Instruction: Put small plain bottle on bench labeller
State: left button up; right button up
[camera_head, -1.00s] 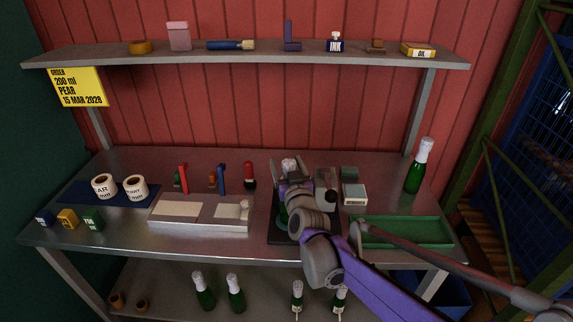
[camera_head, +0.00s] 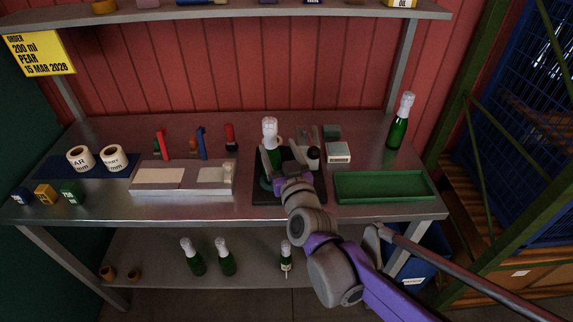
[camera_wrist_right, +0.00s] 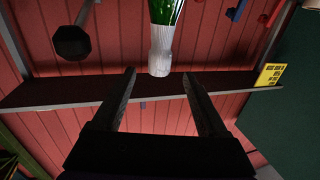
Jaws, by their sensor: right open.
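A small green bottle with a white foil top (camera_head: 270,134) stands upright at the left side of the black-based bench device (camera_head: 262,197), which I take to be the labeller. Its lower part is partly hidden by my right gripper. My right gripper (camera_head: 281,158) is open, just in front of the bottle, fingers pointing toward it. In the right wrist view, the picture is upside down; the bottle's white top (camera_wrist_right: 161,52) shows beyond the open fingertips (camera_wrist_right: 158,74), with nothing gripped. My left gripper is in neither view.
A green tray (camera_head: 385,199) lies right of the device. A large green bottle (camera_head: 401,124) stands at back right. A pale flat block (camera_head: 180,192) lies left, with paper rolls (camera_head: 80,158) beyond. Several bottles (camera_head: 226,260) stand on the lower shelf. An upper shelf (camera_head: 200,13) runs behind.

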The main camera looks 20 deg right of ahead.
jog(key=s+d+f+g, duration=0.1)
jog(key=s+f+g, duration=0.5)
jog(key=s+f, duration=0.4)
jog(key=s+d+f+g, duration=0.1)
jog(key=s+f+g, duration=0.5)
jog(key=s+f, duration=0.4)
jog(key=s, duration=0.6)
jog(key=shift+s+f+g, duration=0.25)
jog(key=shift+f+g, duration=0.1)
jog(key=shift+g, duration=0.05)
